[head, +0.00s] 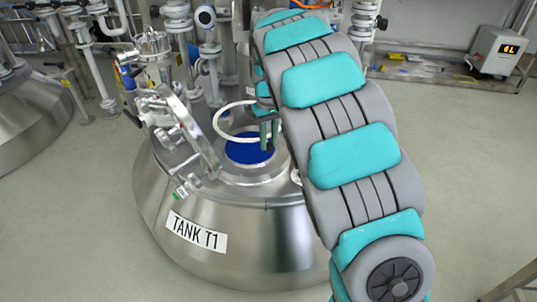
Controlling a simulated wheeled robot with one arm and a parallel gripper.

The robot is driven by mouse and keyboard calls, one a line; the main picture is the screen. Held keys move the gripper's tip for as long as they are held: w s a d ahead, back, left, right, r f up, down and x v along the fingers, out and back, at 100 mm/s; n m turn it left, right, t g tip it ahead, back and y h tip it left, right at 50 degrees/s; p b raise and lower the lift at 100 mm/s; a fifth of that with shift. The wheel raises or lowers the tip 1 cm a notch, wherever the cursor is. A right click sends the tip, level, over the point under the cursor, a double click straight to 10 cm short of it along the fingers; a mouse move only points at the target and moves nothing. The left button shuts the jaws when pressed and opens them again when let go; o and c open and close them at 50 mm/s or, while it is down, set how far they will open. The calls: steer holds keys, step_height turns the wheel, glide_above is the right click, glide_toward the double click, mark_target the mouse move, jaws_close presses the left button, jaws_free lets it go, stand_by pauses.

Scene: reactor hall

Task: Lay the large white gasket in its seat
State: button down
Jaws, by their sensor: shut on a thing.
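The large white gasket (216,121) is a thin white ring held in the air above the opening of tank T1 (270,235). My gripper (269,138) is shut on the right side of the ring, which is tilted and reaches out to the left. Below it is the round opening with a blue inside (247,153), edged by a metal rim (236,172), which looks like the seat. The gasket looks apart from the rim and offset to the left and back of it. My arm hides the right part of the ring and of the tank top.
An open hinged lid with clamps (195,130) stands just left of the opening, close to the gasket. Pipes and valves (208,50) rise behind the tank. The floor on the right is clear.

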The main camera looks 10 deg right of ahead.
steer(key=shift+f+b, duration=1)
steer(key=shift+f, duration=5.1)
steer(key=c, duration=0.6)
jaws_free()
steer(key=shift+c, duration=0.2)
steer(key=shift+r, duration=0.1)
steer(key=shift+r+p, duration=0.75)
steer(key=shift+r, duration=2.2)
